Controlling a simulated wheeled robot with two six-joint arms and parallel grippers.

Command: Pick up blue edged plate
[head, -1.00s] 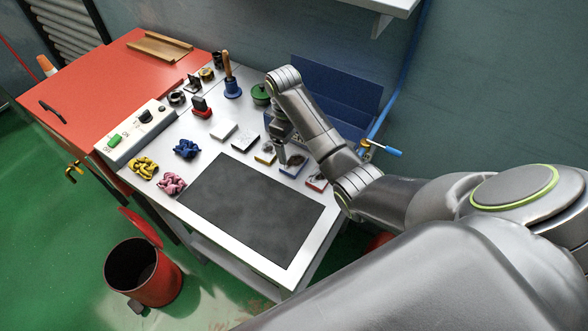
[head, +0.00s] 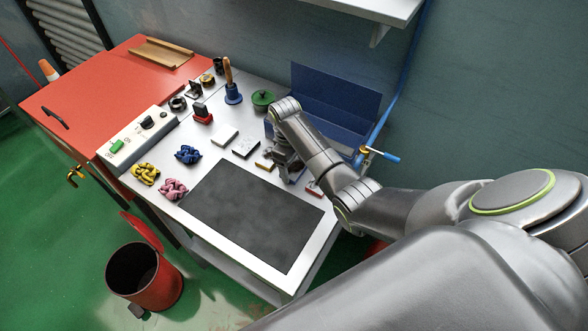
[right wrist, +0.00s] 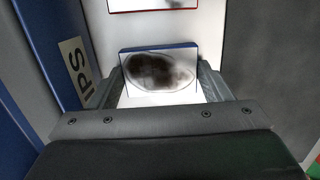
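The blue edged plate (right wrist: 160,76) lies on the white table top, a white tile with a dark oval picture and a blue far edge in the right wrist view. My right gripper (right wrist: 163,80) is over it, open, with one finger on each side of the plate. A narrow gap shows at the right finger; I cannot tell whether the left finger touches. In the head view my right gripper (head: 285,160) points down at the row of plates and largely hides the blue edged plate. My left gripper is not in view.
In the row are a red edged plate (head: 315,188), a yellow edged plate (head: 264,163), a black edged plate (head: 246,147) and a white plate (head: 225,135). A blue bin (head: 332,100) stands behind, close to the gripper. A dark mat (head: 250,212) lies in front.

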